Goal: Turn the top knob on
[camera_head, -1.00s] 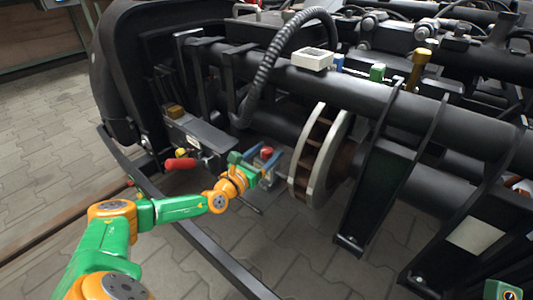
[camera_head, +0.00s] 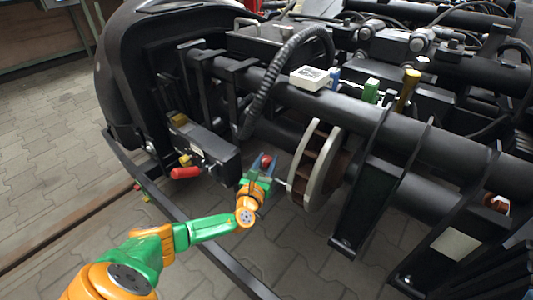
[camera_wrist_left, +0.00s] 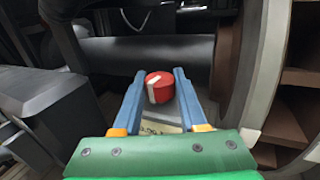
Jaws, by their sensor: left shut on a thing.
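A red knob (camera_head: 266,161) with a white stripe sits low on the bogie, left of the brake disc. It also shows in the left wrist view (camera_wrist_left: 160,86), with its stripe on the left side of its face, running nearly up and down. My left gripper (camera_head: 262,168) has its two blue fingers on either side of this knob and is shut on it. In the left wrist view the fingers (camera_wrist_left: 159,95) flank the knob, and a pale label lies partly hidden below it.
The brake disc (camera_head: 318,165) stands close right of my left gripper. A dark box (camera_head: 205,145) with a red handle (camera_head: 186,173) is to its left. A thick hose (camera_head: 270,80) and a horizontal tube lie above. Open paved floor (camera_head: 50,150) is at the left.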

